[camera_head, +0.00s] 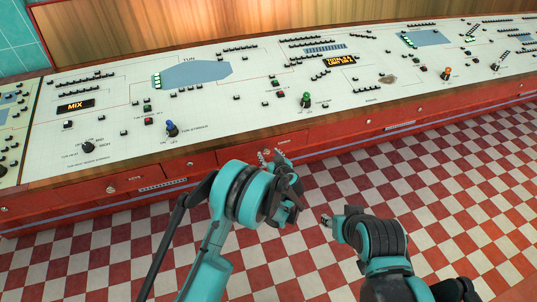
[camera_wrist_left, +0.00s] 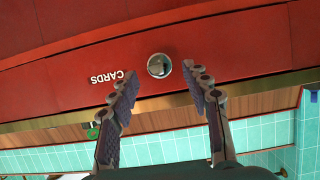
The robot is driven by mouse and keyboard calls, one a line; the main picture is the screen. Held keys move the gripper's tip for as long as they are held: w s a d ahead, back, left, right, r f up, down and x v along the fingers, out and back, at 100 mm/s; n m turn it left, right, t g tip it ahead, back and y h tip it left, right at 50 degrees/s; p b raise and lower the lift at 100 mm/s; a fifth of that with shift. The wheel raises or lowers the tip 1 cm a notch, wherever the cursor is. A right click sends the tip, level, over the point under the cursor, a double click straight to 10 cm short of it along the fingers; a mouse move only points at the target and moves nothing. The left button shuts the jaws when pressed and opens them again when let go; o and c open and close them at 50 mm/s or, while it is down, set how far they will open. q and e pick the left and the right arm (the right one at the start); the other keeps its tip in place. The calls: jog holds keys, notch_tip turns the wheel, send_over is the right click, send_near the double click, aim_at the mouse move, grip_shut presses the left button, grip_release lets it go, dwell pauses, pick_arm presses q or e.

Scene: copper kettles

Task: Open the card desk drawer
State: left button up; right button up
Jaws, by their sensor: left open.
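The card drawer (camera_wrist_left: 235,62) is a red front panel with white CARDS lettering, upside down in the left wrist view. Its round metal knob (camera_wrist_left: 159,65) sits beside the lettering. The drawer looks flush with the desk front. My left gripper (camera_wrist_left: 160,92) is open, one finger on each side of the knob's line, with the knob just beyond the fingertips. In the head view my left gripper (camera_head: 274,156) is at the red desk front and hides the knob. My right gripper (camera_head: 326,220) hangs over the floor, apart from the desk; its jaw opening is unclear.
The long control desk (camera_head: 215,110) has a pale top with knobs, small black switches and lit displays. Other red drawer fronts (camera_head: 115,192) with small knobs run along it. The red and white checked floor (camera_head: 420,200) in front is clear.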

pick_arm(q)
jog(key=shift+b+x, duration=0.3)
jog(key=shift+x, duration=1.05)
